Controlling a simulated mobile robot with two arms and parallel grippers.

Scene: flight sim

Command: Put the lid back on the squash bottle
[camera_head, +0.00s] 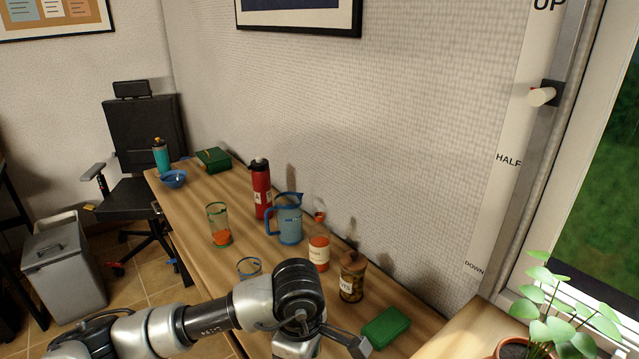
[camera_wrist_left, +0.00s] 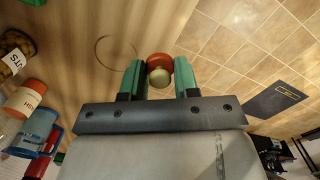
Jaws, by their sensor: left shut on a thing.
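The squash bottle (camera_head: 319,253) stands upright on the wooden table, with orange contents and a pale label. It also shows at the left of the left wrist view (camera_wrist_left: 24,101). A small orange piece (camera_head: 319,216) shows just above it; I cannot tell whether it touches the bottle. My left gripper (camera_wrist_left: 160,80) is shut on a small round orange-red lid (camera_wrist_left: 159,59) with a cream part, held between the green finger pads. In the head view my arm hides the fingertips and lid. The gripper is apart from the bottle. My right gripper is not in view.
A nuts jar (camera_head: 352,277) and blue jug (camera_head: 289,220) flank the bottle; a red flask (camera_head: 261,188) stands behind. A glass with orange contents (camera_head: 218,226), an emptier-looking glass (camera_head: 249,268) and a green box (camera_head: 386,327) are nearby. A potted plant (camera_head: 558,319) stands right.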

